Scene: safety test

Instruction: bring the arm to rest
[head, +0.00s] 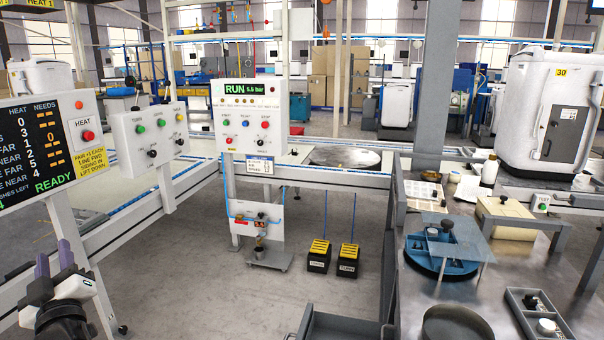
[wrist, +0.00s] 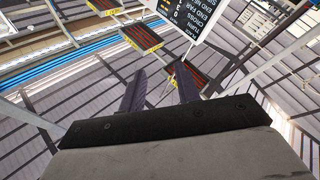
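My gripper (head: 54,256) is at the lower left of the head view, its two dark purple-grey fingers pointing up. In the wrist view my gripper (wrist: 158,80) shows both fingers apart with nothing between them. It is open and empty. It is in front of the left control panels and appears to touch nothing. The wrist camera looks up toward the ceiling and a hanging sign board (wrist: 192,15).
A dark HEAT/NEEDS display (head: 40,140) stands close above my gripper at left. Button boxes (head: 148,132) and a RUN panel (head: 246,117) stand along the white rail frame (head: 330,176). A cluttered metal workbench (head: 520,262) fills the right. Open floor (head: 210,300) lies between.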

